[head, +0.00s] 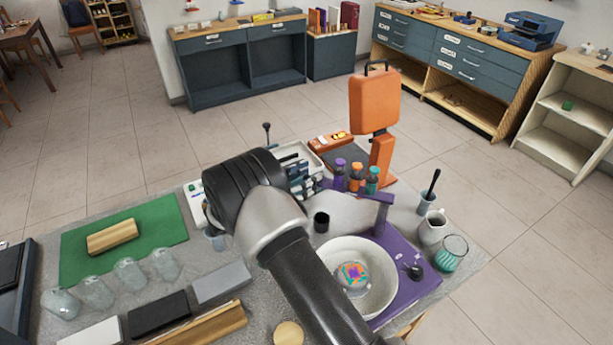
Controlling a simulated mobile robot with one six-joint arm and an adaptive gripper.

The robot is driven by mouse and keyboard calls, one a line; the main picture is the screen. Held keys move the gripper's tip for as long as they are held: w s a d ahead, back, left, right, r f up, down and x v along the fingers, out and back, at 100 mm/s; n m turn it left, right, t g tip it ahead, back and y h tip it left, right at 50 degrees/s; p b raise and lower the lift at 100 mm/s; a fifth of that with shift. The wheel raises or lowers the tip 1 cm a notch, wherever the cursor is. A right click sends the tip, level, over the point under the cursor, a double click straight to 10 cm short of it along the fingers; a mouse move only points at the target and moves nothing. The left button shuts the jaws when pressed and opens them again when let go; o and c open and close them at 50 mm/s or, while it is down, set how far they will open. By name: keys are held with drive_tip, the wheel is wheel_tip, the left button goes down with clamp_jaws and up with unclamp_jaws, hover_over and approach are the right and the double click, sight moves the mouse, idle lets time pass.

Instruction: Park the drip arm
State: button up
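A purple machine base (413,287) stands at the right front of the grey table, with a round white bowl (388,300) on it. A disc with a multicoloured pattern (353,274) lies in the bowl. A purple post with a short arm (382,205) rises behind the bowl; its arm points left, and this looks like the drip arm. I cannot tell where its tip ends. A black knob (415,271) sits on the base's right side. My arm crosses the middle of the view and covers the bowl's left side. My gripper is not visible.
An orange machine (375,100) and several small bottles (356,177) stand behind the bowl. A pitcher (432,228) and a glass jar (452,252) stand at right. A green mat (75,250), several glasses (130,274) and blocks (158,312) fill the left.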

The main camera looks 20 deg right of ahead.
drive_tip(key=v, duration=1.2)
drive_tip(key=shift+s, duration=0.15)
